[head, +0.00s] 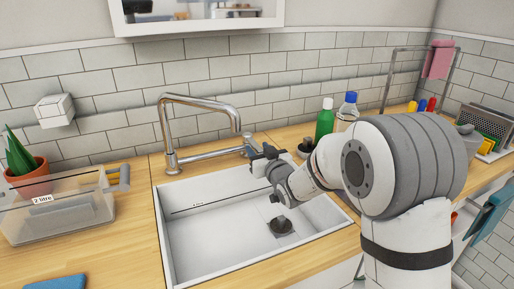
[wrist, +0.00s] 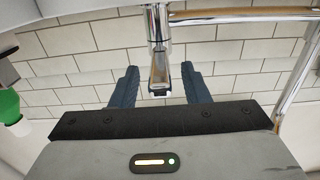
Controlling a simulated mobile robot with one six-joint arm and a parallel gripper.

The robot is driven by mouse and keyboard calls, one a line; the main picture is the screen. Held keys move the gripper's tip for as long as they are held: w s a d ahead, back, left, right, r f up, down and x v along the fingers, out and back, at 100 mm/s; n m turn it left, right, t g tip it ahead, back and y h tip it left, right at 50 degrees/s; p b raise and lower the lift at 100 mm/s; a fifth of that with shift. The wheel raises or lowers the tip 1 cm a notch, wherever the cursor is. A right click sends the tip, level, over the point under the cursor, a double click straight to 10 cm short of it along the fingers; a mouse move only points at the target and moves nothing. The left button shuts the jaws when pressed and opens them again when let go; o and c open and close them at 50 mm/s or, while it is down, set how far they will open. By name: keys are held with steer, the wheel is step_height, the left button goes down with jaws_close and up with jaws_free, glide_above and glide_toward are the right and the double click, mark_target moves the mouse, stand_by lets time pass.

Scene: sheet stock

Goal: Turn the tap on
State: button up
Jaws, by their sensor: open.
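The chrome tap (head: 203,103) stands at the back edge of the white sink (head: 190,245), with its tall spout bent over the basin. A chrome horizontal bar runs right from its base to the handle end, where my gripper (head: 265,155) is. In the wrist view, my gripper (wrist: 155,85) is open, with one dark finger on each side of the tap's lever (wrist: 159,75). The lever hangs from the chrome bar between the fingers. I cannot tell whether either finger touches it.
A clear measuring box (head: 75,208) and a potted plant (head: 27,172) stand left of the sink. A tiled wall (head: 230,60) closes off the back. The sink basin is clear around its drain (head: 281,226).

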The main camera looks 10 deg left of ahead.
steer(key=shift+x, duration=0.8)
steer(key=shift+c, duration=0.4)
jaws_close()
